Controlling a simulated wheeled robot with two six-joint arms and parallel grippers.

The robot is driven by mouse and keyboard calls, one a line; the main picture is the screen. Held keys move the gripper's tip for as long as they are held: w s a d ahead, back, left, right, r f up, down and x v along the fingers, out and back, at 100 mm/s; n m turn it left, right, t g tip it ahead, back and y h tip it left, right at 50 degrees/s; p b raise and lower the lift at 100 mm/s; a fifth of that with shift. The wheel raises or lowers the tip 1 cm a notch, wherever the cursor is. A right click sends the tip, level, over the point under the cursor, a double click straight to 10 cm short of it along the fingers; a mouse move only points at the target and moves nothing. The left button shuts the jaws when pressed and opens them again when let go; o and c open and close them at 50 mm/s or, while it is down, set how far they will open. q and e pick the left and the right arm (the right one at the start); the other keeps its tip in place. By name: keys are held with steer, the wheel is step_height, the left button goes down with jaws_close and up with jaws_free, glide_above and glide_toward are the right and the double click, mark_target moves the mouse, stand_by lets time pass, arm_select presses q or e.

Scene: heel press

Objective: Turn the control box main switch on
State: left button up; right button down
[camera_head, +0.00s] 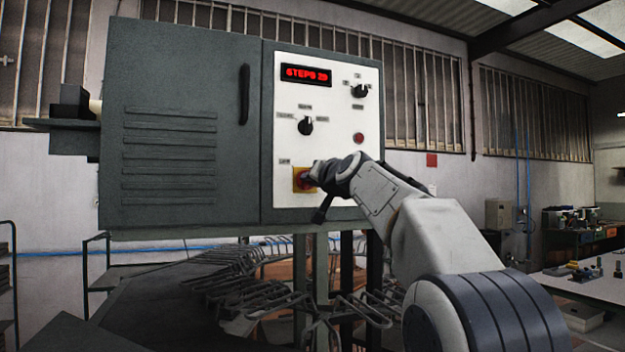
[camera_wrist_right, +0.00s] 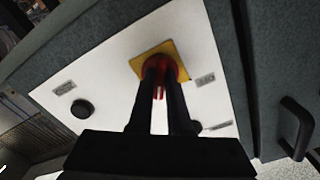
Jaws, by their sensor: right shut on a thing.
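The control box (camera_head: 188,120) is a dark grey cabinet with a white panel (camera_head: 345,120). The main switch (camera_head: 304,179), a red rotary knob on a yellow square plate, sits at the panel's lower left. It also shows in the right wrist view (camera_wrist_right: 160,66). My right gripper (camera_head: 318,172) is at the switch, its fingers shut on the red knob and covering part of it in the head view. In the wrist view the two black fingers (camera_wrist_right: 162,88) stand on either side of the red handle. My left gripper is not in view.
The panel also carries a lit red display (camera_head: 306,75), two black knobs (camera_head: 306,125) (camera_head: 360,90) and a round red button (camera_head: 358,138). A black door handle (camera_head: 244,94) is left of the panel. Metal racks of hooks (camera_head: 290,290) are below the box.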

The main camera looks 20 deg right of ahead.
steer(key=shift+m, duration=1.1)
steer(key=c, duration=0.9)
jaws_free()
steer(key=shift+o, duration=0.2)
steer(key=shift+s, duration=0.1)
steer(key=s+b, duration=0.5)
steer(key=s, duration=0.5)
steer(key=shift+s+d, duration=0.15)
steer(key=shift+d, duration=0.05)
